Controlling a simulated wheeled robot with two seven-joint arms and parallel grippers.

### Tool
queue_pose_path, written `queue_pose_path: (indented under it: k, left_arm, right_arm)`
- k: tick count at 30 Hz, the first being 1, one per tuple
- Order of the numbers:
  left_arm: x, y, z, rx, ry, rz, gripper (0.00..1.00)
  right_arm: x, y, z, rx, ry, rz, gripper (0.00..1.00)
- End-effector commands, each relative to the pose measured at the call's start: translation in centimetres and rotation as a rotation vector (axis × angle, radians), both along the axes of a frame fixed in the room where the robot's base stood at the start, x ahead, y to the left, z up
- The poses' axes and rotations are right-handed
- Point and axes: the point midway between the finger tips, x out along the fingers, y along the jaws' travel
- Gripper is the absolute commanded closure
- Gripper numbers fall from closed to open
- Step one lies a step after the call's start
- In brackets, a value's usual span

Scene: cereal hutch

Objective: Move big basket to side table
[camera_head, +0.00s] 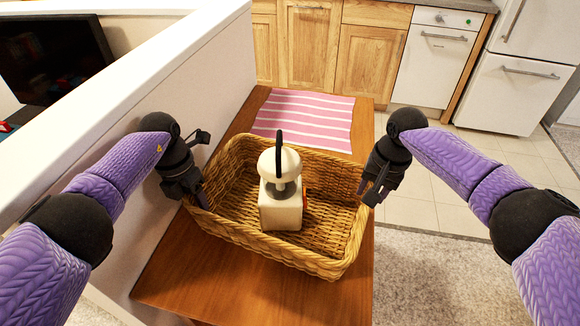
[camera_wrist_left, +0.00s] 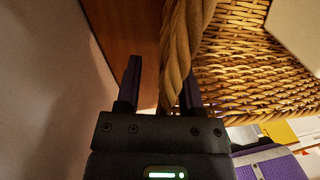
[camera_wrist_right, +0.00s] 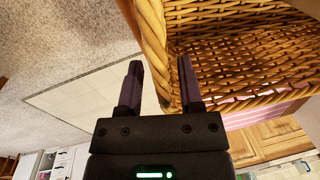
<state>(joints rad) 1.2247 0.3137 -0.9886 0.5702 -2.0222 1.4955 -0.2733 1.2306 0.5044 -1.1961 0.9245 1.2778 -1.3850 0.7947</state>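The big wicker basket (camera_head: 240,240) stands on a wooden table in the head view. A white object with a black handle (camera_head: 281,200) stands upright inside it. My left gripper (camera_head: 197,192) is at the basket's left rim. In the left wrist view its two fingers (camera_wrist_left: 161,75) are apart, with the rim (camera_wrist_left: 178,50) between them, nearer the right finger. My right gripper (camera_head: 370,190) is at the right rim. In the right wrist view its fingers (camera_wrist_right: 160,72) are also apart, with the rim (camera_wrist_right: 152,38) between them. Neither gripper visibly clamps the rim.
The wooden table (camera_head: 190,280) has a pink striped cloth (camera_head: 305,118) behind the basket. A white half wall (camera_head: 170,80) runs close along the left. Wooden cabinets (camera_head: 370,60) and a white fridge (camera_head: 515,90) stand behind. Open floor (camera_head: 440,205) lies to the right.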

Motion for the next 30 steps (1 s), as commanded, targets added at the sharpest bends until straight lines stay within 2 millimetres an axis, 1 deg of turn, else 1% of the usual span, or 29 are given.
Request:
queue_pose_path:
  k: [3,5,8,12,15,18,22,23,26,30]
  left_arm:
    - [0.0,-0.1,0.1,-0.001,-0.001,-0.001,0.51]
    - [0.1,0.0,0.5,-0.003,-0.003,-0.001,0.51]
    - [0.3,0.3,2.4,-0.002,-0.006,-0.001,0.51]
    - [0.5,0.8,6.5,0.0,-0.006,-0.001,0.51]
    - [0.7,1.1,9.1,-0.001,-0.004,0.001,0.51]
    - [0.8,1.3,10.8,0.0,-0.002,0.0,0.51]
    - [0.8,1.4,11.8,0.0,0.0,0.0,0.51]
    - [0.8,1.4,11.9,0.0,0.001,0.0,0.51]
    - [0.8,1.4,11.9,0.0,0.001,0.0,0.51]
    - [0.8,1.4,11.9,0.0,0.001,0.0,0.51]
  right_arm:
    - [0.0,0.1,0.0,0.001,0.0,0.001,0.53]
    - [0.0,0.1,0.0,0.002,0.0,0.001,0.53]
    - [0.0,0.1,0.0,0.002,0.0,0.002,0.53]
    - [0.0,0.1,0.0,0.002,0.0,0.002,0.53]
    - [0.0,0.1,0.0,0.003,-0.001,0.002,0.53]
    - [0.0,0.1,0.0,0.003,0.0,0.002,0.53]
    - [0.0,0.1,0.3,0.004,-0.001,0.003,0.53]
    - [0.0,0.1,0.7,0.005,-0.002,0.003,0.53]
    - [-0.1,-0.2,3.0,0.004,-0.005,0.003,0.53]
    - [-0.3,-0.7,7.0,0.004,-0.004,0.003,0.53]
